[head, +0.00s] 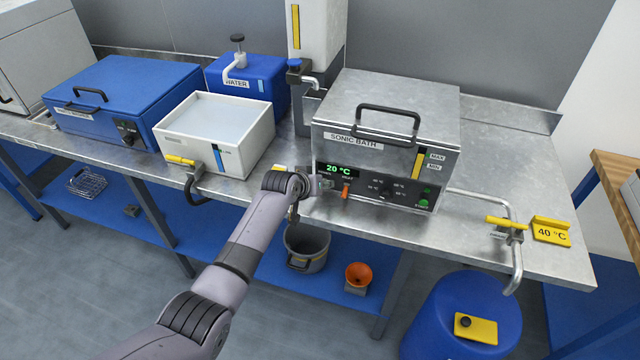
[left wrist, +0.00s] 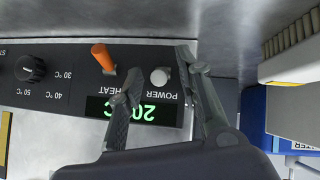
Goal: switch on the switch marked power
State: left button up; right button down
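The sonic bath (head: 385,120) is a steel box on the bench with a dark front panel. Its display (head: 338,170) is lit green and reads 20 °C. In the left wrist view the panel appears upside down. The power switch (left wrist: 160,77), a pale rounded lever, stands by the POWER label. The orange heat switch (left wrist: 103,57) is beside it, and also shows in the head view (head: 346,190). My left gripper (left wrist: 157,74) is open, one fingertip on each side of the power switch; contact is unclear. In the head view my left gripper mostly hides that switch.
A black dial (head: 387,188) and a green button (head: 423,203) sit farther right on the panel. A white tank (head: 215,135) with a yellow-handled tap stands left of the bath. A yellow-handled drain tap (head: 508,225) is at right. A bucket (head: 305,250) sits on the blue shelf below.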

pick_arm(q)
jog(key=shift+r, duration=0.1)
jog(key=v, duration=1.2)
dwell(0.5)
